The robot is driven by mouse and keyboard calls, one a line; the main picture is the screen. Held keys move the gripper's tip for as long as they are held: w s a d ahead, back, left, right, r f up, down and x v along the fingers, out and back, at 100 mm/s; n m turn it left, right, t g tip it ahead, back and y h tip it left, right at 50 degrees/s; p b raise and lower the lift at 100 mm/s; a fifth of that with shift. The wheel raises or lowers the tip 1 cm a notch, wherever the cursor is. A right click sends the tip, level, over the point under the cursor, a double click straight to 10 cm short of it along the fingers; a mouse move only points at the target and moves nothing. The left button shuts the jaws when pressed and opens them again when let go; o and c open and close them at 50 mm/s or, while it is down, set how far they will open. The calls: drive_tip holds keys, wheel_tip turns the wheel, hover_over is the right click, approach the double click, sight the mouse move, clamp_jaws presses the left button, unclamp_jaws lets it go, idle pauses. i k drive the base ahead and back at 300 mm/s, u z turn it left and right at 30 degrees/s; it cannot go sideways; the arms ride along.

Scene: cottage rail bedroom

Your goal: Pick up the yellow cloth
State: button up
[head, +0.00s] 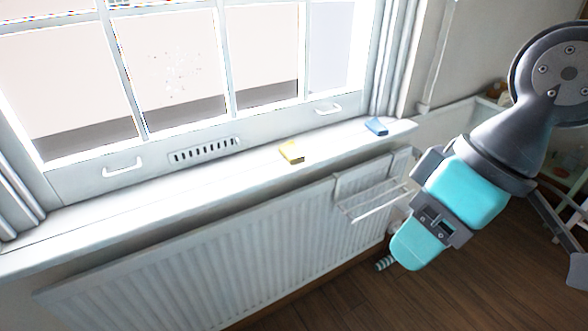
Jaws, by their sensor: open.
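The yellow cloth (291,152) is a small folded piece lying on the white window sill (215,178), near the middle of the picture in the head view. My gripper (402,262) hangs to the right of the cloth, in front of the sill and lower in the picture, pointing down and to the left. It is apart from the cloth and from the sill. It is open, and I see nothing held in it. The gap between its fingers is hard to see from this side.
A blue cloth-like piece (376,126) lies on the sill to the right of the yellow cloth. A white radiator (190,262) with a wire rack (372,203) hung on it stands below the sill. The window (165,60) is behind. Shelves with small items stand at the right.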

sight(289, 151)
drive_tip(key=u, duration=0.35)
drive_tip(key=i, duration=1.1)
drive_tip(key=z, duration=0.05)
